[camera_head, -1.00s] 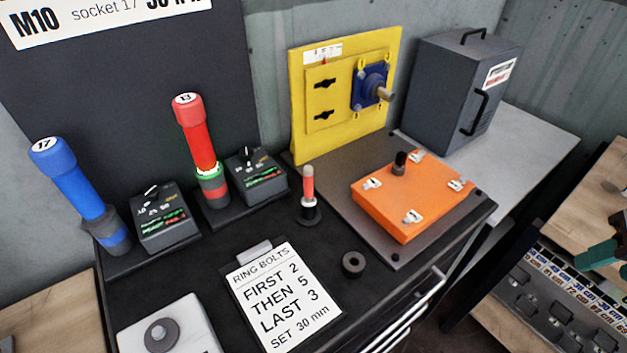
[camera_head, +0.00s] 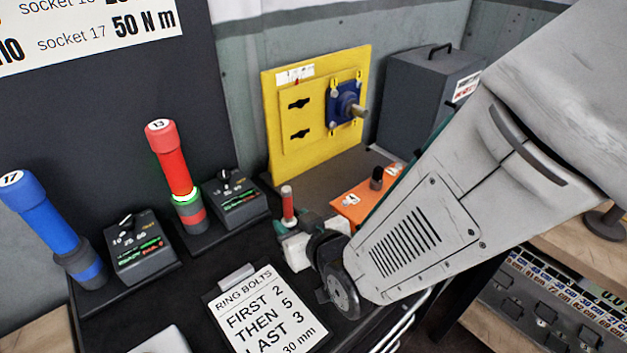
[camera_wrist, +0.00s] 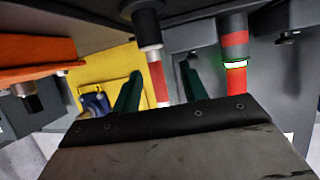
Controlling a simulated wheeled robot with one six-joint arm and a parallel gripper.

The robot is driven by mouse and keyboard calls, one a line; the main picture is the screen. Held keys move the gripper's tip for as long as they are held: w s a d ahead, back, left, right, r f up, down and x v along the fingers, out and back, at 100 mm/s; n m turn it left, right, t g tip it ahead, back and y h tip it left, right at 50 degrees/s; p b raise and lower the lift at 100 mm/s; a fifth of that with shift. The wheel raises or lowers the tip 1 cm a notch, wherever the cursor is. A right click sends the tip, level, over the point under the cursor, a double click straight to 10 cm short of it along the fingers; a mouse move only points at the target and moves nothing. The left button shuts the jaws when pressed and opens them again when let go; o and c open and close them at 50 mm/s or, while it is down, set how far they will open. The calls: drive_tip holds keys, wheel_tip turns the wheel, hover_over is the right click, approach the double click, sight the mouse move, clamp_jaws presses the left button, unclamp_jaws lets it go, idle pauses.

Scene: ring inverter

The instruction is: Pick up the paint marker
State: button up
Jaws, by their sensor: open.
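The paint marker (camera_head: 287,203) stands upright in a small dark holder on the black bench top. It has a pinkish-red body with a pale end. My gripper (camera_head: 293,224) is at the marker from the front right, and its body hides the lower part of the marker and the holder. In the wrist view, which is upside down, the marker (camera_wrist: 158,82) shows between the two green fingers of my gripper (camera_wrist: 161,75). The fingers are apart, with a gap on both sides of the marker. Whether its depth matches the fingertips is hard to tell.
A red torque wrench (camera_head: 174,160) and a blue one (camera_head: 45,218) stand to the left beside dark control boxes. A yellow panel (camera_head: 285,120) stands behind. An orange block (camera_head: 350,205) lies right, partly behind my arm. A ring bolts card (camera_head: 262,318) lies in front.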

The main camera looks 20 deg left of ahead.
sight(290, 211)
drive_tip(key=x, duration=0.4)
drive_tip(key=r+x, duration=0.1)
drive_tip(key=x, duration=0.1)
drive_tip(key=shift+w+f, duration=0.15)
drive_tip(key=shift+w, duration=0.3)
drive_tip(key=shift+c, duration=0.3)
drive_tip(key=c, duration=0.8)
